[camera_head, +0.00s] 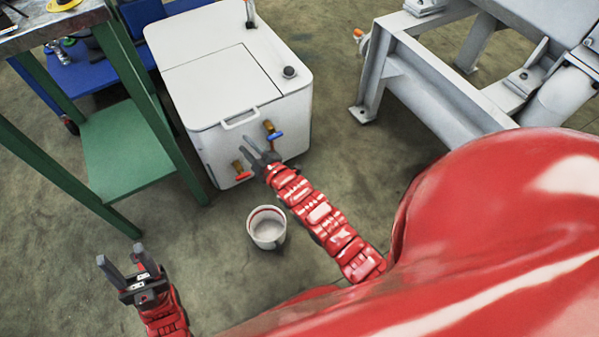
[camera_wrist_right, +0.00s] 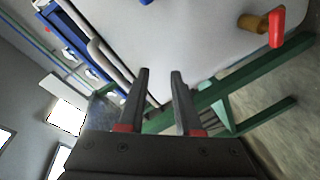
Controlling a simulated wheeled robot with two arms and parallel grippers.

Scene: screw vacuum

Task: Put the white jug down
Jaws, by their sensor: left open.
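A white jug (camera_head: 267,228), with a reddish band inside its rim, stands upright on the floor in front of the white machine. Neither gripper touches it. My right gripper (camera_head: 247,147) is beyond the jug, at the machine's front between two valves. Its fingers are apart and empty, as the right wrist view (camera_wrist_right: 160,78) also shows. My left gripper (camera_head: 120,262) is open and empty at the lower left, apart from the jug. The jug is not seen in the right wrist view.
The white machine (camera_head: 220,85) has a blue-handled valve (camera_head: 273,134) and a red-orange-handled valve (camera_head: 241,172). A green-framed table (camera_head: 130,145) stands at the left and a grey metal frame (camera_head: 440,90) at the upper right. The floor around the jug is clear.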

